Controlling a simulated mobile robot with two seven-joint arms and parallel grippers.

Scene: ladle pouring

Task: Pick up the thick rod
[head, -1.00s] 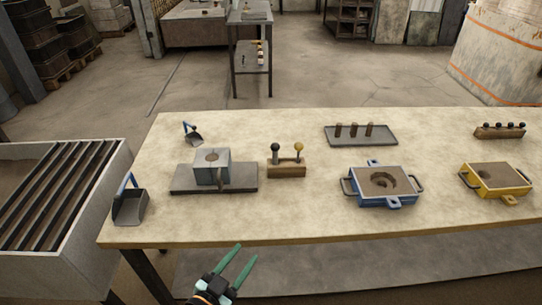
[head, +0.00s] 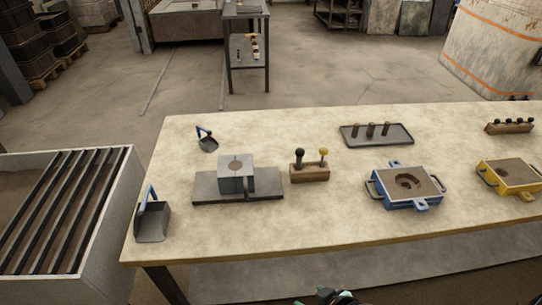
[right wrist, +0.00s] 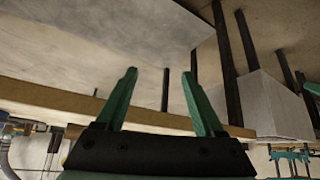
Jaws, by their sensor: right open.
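A small wooden block (head: 312,173) stands on the table and holds two upright rods. Three short brown cylinders (head: 371,130) stand on a dark tray (head: 398,139) farther back. My right gripper (head: 335,297) shows only in part at the bottom edge of the head view, on the near side of the table. In the right wrist view its green fingers (right wrist: 159,72) are apart with nothing between them. My left gripper is not in view.
A grey block mould (head: 236,175) on a plate is left of the rod block. A blue mould box (head: 405,187) and a yellow one (head: 509,177) are to the right. The table front (head: 300,225) is clear.

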